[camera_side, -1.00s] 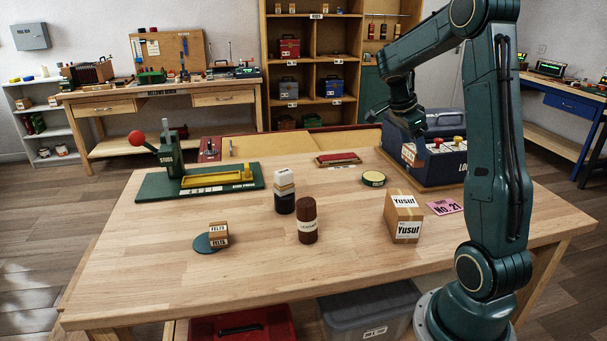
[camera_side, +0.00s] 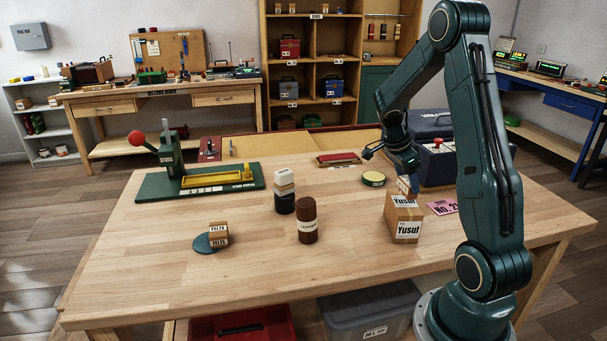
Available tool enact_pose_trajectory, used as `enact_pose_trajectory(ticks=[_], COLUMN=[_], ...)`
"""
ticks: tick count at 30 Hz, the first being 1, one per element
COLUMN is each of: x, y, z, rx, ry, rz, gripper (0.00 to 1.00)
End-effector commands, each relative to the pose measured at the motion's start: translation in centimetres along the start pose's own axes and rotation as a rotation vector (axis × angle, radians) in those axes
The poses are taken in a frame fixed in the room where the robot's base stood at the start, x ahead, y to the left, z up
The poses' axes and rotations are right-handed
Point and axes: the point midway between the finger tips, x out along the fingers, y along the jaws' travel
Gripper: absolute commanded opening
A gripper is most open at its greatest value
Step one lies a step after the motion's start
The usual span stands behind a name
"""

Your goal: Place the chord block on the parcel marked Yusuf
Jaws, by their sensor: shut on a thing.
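The parcel marked Yusuf (camera_side: 404,216) is a brown cardboard box with white labels, standing on the right part of the wooden table. A small tan block with a white label (camera_side: 403,186), which I take to be the chord block, is at the parcel's top. Its lettering is too small to read. My gripper (camera_side: 405,174) is above the parcel, pointing down and shut on this block. The block's lower edge is at or just over the parcel's top. I cannot tell whether they touch.
A pink card (camera_side: 443,207) lies right of the parcel, with a blue case (camera_side: 437,168) behind. A round yellow-green tin (camera_side: 373,180), a brown bottle (camera_side: 307,222), a dark block with a pale top (camera_side: 284,192) and a felts box (camera_side: 218,234) stand leftward. The front table is clear.

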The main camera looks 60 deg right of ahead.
Motion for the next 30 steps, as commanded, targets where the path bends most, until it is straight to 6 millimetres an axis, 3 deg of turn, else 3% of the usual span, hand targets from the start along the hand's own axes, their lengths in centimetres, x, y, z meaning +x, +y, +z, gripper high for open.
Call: enact_pose_trajectory(ticks=[6, 20, 21, 24, 30], x=[1.9, 2.4, 2.4, 2.4, 2.4], y=[0.1, 0.0, 0.0, 0.0, 0.0], z=[0.8, 1.0, 1.0, 1.0, 1.0], rx=[0.0, 0.001, 0.001, 0.001, 0.001], ry=[0.0, 0.0, 0.0, 0.0, 0.0], rz=[0.002, 0.001, 0.001, 0.001, 0.001], gripper=[0.4, 0.4, 0.65, 0.84, 0.85])
